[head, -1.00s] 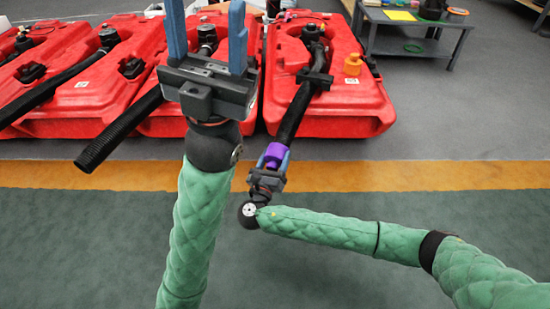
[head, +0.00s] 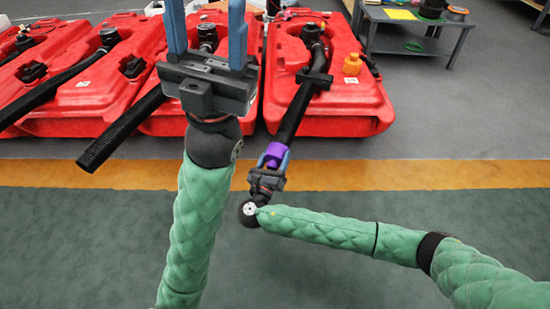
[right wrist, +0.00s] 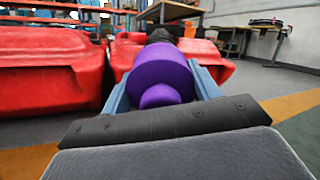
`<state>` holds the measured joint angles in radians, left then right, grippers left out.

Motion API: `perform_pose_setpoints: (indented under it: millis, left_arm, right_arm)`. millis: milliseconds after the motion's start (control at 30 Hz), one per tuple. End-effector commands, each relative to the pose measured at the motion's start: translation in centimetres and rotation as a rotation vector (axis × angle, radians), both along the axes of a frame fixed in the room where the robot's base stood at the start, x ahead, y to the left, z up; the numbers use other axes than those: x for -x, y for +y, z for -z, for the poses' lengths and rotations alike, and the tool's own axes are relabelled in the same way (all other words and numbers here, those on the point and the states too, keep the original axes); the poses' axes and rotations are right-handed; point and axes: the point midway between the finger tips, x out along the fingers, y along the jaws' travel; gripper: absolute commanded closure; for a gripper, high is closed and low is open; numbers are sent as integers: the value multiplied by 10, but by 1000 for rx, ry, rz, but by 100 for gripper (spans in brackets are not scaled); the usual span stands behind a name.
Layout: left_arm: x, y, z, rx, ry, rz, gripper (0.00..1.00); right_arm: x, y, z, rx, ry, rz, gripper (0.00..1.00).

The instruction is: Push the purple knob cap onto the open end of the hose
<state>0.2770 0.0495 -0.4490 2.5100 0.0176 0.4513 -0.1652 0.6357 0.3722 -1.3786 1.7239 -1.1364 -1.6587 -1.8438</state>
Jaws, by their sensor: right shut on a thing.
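The purple knob cap (head: 273,153) is between the fingers of my right gripper (head: 274,158), which is shut on it. In the right wrist view the cap (right wrist: 160,72) fills the space between the blue fingers. The black hose (head: 295,112) runs down from the right red tank, and its lower end meets the cap. The hose end is hidden by the cap, so I cannot tell how far the cap is on. My left gripper (head: 208,45) is raised in front of the middle tank, its two blue fingers apart with nothing visible between them.
Red tanks (head: 345,115) stand in a row at the back. Another black hose (head: 105,145) hangs from a tank on the left. An orange cap (head: 352,64) sits on the right tank. A grey table (head: 410,22) stands at the back right. The floor in front is clear.

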Motion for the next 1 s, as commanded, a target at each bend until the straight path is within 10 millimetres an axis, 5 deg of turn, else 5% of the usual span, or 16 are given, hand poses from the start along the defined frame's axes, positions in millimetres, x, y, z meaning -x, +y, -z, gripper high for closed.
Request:
perform_pose_setpoints:
  millis: [1000]
  left_arm:
    - [0, 0, -18, 0, 0, 0, 49]
  right_arm:
    - [-22, -9, -7, 0, -1, 2, 62]
